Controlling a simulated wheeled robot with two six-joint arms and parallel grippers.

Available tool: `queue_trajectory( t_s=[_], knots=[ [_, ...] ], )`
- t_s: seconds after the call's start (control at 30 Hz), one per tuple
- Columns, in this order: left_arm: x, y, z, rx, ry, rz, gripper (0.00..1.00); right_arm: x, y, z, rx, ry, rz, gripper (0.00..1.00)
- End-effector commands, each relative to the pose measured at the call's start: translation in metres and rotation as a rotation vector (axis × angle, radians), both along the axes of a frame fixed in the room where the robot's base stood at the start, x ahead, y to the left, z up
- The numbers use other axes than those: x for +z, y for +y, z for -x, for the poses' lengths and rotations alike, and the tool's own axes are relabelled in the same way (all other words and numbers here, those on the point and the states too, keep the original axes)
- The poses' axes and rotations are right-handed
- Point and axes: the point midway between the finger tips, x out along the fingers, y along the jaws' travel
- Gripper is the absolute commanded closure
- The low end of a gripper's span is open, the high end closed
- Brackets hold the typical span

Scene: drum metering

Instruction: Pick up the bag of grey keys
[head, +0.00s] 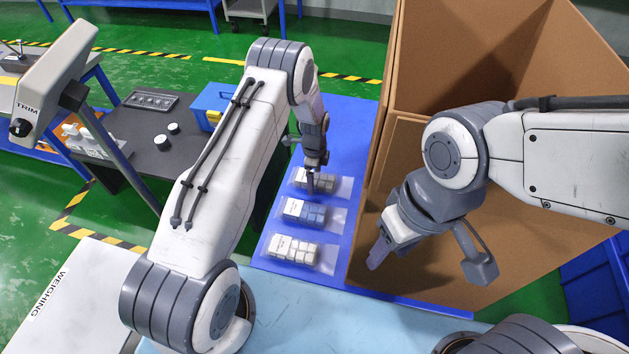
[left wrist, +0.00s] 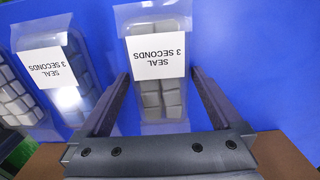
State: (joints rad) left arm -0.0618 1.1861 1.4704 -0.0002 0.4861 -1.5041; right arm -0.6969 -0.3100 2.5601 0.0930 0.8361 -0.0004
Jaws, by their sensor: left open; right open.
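The bag of grey keys (head: 329,185) lies flat on a blue surface, the farthest of a row of 3 clear bags. In the left wrist view the bag (left wrist: 162,100) shows grey keys under a white label reading "SEAL 3 SECONDS". My left gripper (head: 312,184) is over this bag and hides part of it in the head view. In the left wrist view the open fingers (left wrist: 160,85) stand either side of the bag, with nothing held. My right gripper (head: 380,248) hangs in front of the cardboard box, right of the bags, with nothing visible in it.
The bag of blue keys (head: 310,213) and the bag of pale keys (head: 294,252) lie nearer on the blue surface (head: 345,115). A tall cardboard box (head: 400,150) stands close on the right. A blue box (head: 213,103) sits on a dark table at left.

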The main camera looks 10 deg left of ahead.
Motion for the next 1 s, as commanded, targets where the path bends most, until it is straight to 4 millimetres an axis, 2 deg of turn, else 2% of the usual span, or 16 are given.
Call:
queue_trajectory(
  t_s=[0.23, 0.27, 0.3, 0.43, 0.47, 0.77, 0.87, 1.0],
  knots=[
    [-0.002, -0.001, 0.0, -0.001, -0.001, 0.0, 0.0, 0.0, 0.0, 0.0, 0.0, 0.0, 0.0, 0.5],
    [-0.002, -0.001, 0.0, -0.001, -0.001, 0.0, 0.08, 0.0, 0.0, 0.0, 0.0, 0.0, 0.0, 0.5],
    [-0.002, -0.001, 0.0, -0.001, -0.001, 0.0, 0.23, 0.0, 0.0, 0.0, 0.0, 0.0, 0.0, 0.5],
    [-0.002, -0.001, -0.001, -0.001, -0.001, 0.0, 0.73, 0.0, 0.0, 0.0, 0.0, 0.0, 0.0, 0.5],
    [-0.002, -0.001, -0.001, -0.001, -0.002, 0.0, 0.79, 0.0, 0.0, 0.0, 0.0, 0.0, 0.0, 0.5],
    [0.002, -0.001, -0.001, -0.001, -0.003, 0.0, 0.79, 0.0, 0.0, 0.0, 0.0, 0.0, 0.0, 0.5],
    [0.008, -0.001, -0.002, -0.001, -0.004, 0.0, 0.79, 0.0, 0.0, 0.0, 0.0, 0.0, 0.0, 0.5],
    [0.028, -0.001, -0.002, -0.001, -0.005, 0.0, 0.79, 0.001, 0.0, 0.0, 0.0, 0.0, 0.0, 0.5]
  ],
)
